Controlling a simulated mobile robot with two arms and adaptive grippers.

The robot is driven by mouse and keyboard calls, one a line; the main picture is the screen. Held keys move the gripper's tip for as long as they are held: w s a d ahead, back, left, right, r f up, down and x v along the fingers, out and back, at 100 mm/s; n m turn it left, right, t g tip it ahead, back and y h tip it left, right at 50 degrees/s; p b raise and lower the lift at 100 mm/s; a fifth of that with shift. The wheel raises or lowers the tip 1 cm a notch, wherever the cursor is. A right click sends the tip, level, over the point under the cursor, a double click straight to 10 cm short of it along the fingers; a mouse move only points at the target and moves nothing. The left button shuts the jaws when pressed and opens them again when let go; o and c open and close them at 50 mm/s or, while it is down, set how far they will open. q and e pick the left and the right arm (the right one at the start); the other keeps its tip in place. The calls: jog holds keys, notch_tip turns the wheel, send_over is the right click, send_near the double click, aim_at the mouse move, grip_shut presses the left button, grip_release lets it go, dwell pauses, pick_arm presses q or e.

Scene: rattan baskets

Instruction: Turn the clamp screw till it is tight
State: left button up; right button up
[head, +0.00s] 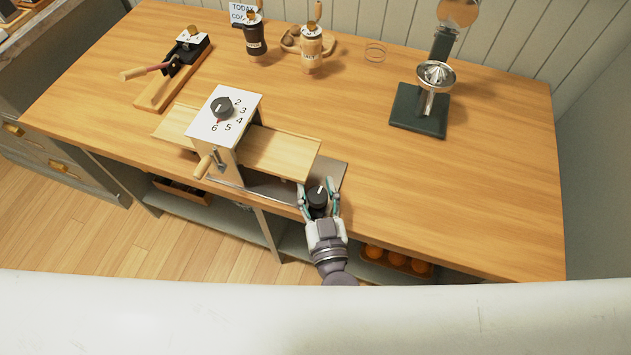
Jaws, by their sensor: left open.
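A box-shaped machine (224,128) with a numbered dial on its white top stands near the table's front edge. A black round knob with a white mark, which looks like the clamp screw (317,197), sits at the front edge, to the right of the machine's wooden crank handle. My left gripper (318,190) is open, with one finger on each side of this knob. I cannot tell whether the fingers touch it. Part of the knob is hidden by the gripper. My right gripper is not in view.
A dark green juicer stand (418,111) is at the back right. A black tool on a wooden board (172,80) lies at the back left. The table's right side (470,200) is clear.

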pick_arm(q)
jog(key=shift+w+a, duration=0.1)
jog(key=shift+w, duration=0.5)
jog(key=c, duration=0.9)
jog(key=shift+f, duration=0.1)
grip_shut()
